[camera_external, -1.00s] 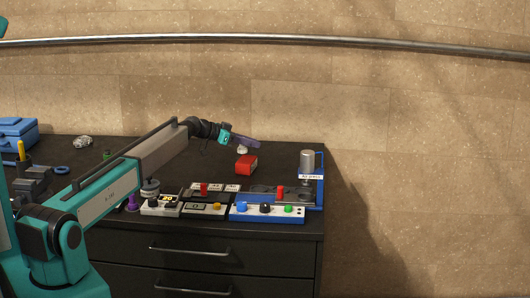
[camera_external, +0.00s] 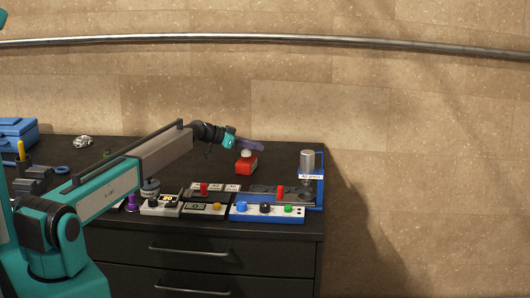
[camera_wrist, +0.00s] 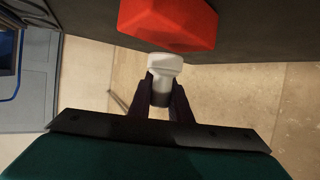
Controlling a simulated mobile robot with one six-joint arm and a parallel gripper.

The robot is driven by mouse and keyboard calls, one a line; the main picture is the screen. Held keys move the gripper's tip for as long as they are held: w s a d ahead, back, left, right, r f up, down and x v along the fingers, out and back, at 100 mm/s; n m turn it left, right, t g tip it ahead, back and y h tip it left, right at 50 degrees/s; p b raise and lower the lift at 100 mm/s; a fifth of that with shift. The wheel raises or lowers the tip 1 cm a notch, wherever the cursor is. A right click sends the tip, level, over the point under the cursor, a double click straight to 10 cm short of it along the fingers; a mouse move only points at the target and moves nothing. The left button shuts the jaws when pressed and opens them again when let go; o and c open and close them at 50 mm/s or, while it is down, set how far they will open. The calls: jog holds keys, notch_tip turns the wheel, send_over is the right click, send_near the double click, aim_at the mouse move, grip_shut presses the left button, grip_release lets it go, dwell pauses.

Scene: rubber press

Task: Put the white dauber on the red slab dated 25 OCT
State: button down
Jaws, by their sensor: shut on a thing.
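The white dauber (camera_external: 246,153) is held at the tip of my gripper (camera_external: 250,145), over the red slab (camera_external: 246,166) on the dark cabinet top. In the wrist view the jaws (camera_wrist: 160,84) are shut around the lower part of the dauber (camera_wrist: 164,63), and its wide end points toward the red slab (camera_wrist: 168,22). The dauber appears at the slab's upper edge in the external view. I cannot tell whether they touch. The date on the slab is not readable.
A blue press (camera_external: 311,185) with a grey cylinder stands right of the slab. A blue-and-white strip (camera_external: 266,214) with coloured knobs and several labelled blocks (camera_external: 205,208) lie in front. The cabinet top behind the slab is clear.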

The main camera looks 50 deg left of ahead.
jog(key=shift+f, duration=0.7)
jog(key=shift+f, duration=0.2)
jog(key=c, duration=1.6)
grip_release()
jog(key=shift+c, duration=0.2)
jog(key=shift+r, duration=0.25)
jog(key=shift+s+a, duration=0.1)
jog(key=shift+s, duration=0.15)
jog(key=b+v, duration=0.3)
jog(key=v, duration=0.8)
jog(key=shift+s+b, duration=0.25)
jog(key=shift+b, duration=0.15)
jog(key=shift+r, duration=0.1)
